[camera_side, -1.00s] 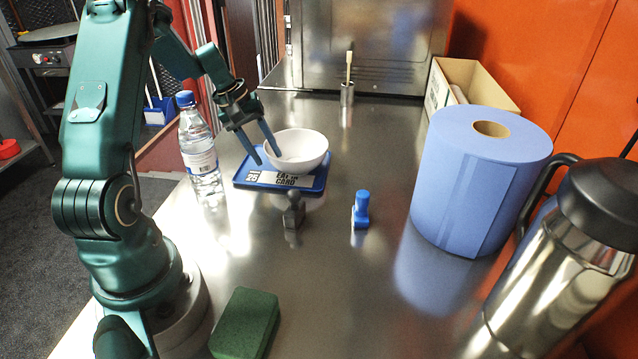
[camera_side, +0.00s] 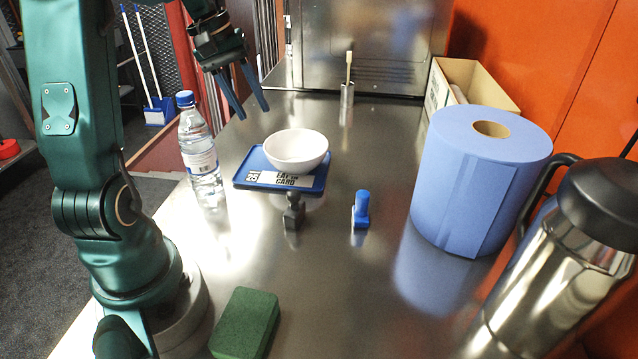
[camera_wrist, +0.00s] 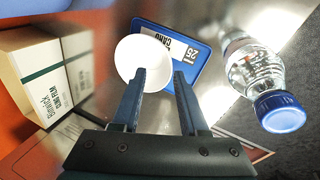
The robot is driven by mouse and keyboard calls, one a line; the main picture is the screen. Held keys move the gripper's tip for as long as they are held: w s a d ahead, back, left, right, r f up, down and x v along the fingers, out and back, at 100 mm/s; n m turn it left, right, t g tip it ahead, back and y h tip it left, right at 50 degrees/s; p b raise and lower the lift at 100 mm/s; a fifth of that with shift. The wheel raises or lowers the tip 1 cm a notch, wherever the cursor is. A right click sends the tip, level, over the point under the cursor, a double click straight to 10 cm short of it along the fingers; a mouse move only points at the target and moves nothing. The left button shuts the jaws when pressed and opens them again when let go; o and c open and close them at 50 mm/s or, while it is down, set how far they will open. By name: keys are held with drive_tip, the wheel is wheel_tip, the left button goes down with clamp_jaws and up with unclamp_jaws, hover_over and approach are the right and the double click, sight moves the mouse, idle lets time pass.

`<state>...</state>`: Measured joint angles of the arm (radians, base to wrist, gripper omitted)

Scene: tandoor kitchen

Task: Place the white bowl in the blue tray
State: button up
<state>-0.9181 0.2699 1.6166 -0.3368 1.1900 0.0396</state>
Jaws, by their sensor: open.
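The white bowl (camera_side: 297,149) sits upright on the blue tray (camera_side: 241,177), over its rear part, with a printed card lying in the tray in front of it. In the wrist view the bowl (camera_wrist: 143,62) also lies over the blue tray (camera_wrist: 197,66), beyond my fingertips. My gripper (camera_side: 249,108) is open and empty, raised above and behind the bowl, clear of it. Its two fingers (camera_wrist: 156,80) show apart in the wrist view with nothing between them.
A water bottle (camera_side: 200,152) stands left of the tray. Dark (camera_side: 293,212) and blue (camera_side: 361,210) stamp-like objects stand in front. A blue paper roll (camera_side: 470,185), steel flask (camera_side: 560,270) and cardboard box (camera_side: 480,82) are at right. A green block (camera_side: 245,322) lies in front.

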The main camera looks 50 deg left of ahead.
drive_tip(key=s+d+r+m+y, duration=0.15)
drive_tip(key=d+m, duration=0.35)
drive_tip(key=d, duration=0.7)
drive_tip(key=s+d+f+m+t, duration=0.1)
drive_tip(key=s+d+m+t, duration=0.1)
drive_tip(key=s+d+m, duration=0.4)
drive_tip(key=s+d, duration=0.3)
drive_tip(key=shift+f, duration=0.35)
